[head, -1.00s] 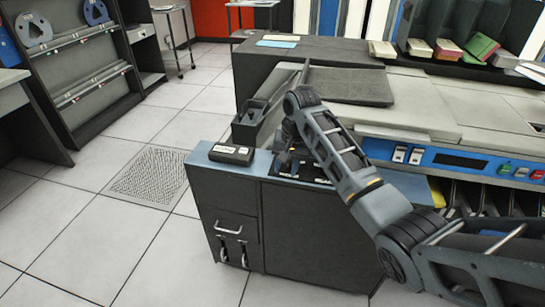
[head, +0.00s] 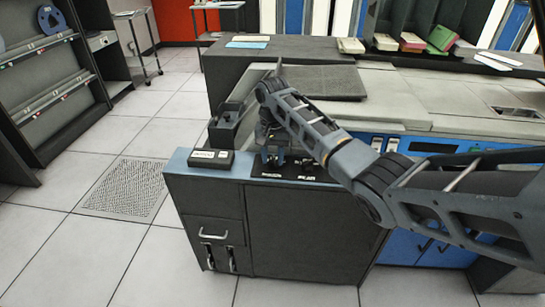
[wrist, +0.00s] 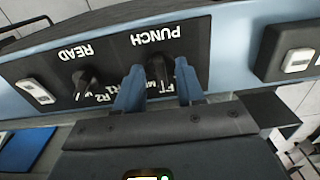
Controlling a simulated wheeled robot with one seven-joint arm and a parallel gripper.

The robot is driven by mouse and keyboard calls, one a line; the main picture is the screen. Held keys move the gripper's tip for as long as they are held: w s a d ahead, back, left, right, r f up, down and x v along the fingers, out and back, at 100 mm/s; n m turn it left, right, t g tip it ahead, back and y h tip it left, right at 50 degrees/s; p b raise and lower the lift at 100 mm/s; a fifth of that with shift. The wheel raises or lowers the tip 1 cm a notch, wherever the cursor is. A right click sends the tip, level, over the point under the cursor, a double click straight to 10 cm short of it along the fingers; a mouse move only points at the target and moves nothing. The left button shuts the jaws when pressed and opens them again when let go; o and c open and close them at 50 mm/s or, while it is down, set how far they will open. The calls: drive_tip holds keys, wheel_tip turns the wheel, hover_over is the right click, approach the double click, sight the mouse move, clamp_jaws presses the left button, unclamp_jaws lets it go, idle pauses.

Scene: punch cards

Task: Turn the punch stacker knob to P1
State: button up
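The black PUNCH knob (wrist: 160,72) is on a black panel (wrist: 108,60) on the blue top, its label upside down in the wrist view. My gripper (wrist: 159,85) has its two blue fingers apart, one on each side of the knob. I see no clear contact. Small white position marks beside the knob are partly covered by the fingers, so its setting cannot be read. The READ knob (wrist: 85,80) stands to the left on the same panel. In the head view my gripper (head: 272,155) is low over the knob panel (head: 312,170) on the dark cabinet.
The grey machine bed (head: 400,95) and blue control strip (head: 440,147) lie behind and right of my arm. Floor left of the cabinet is clear around a grille (head: 126,187).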

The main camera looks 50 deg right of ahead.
drive_tip(key=shift+f, duration=0.2)
clamp_jaws()
idle(0.3)
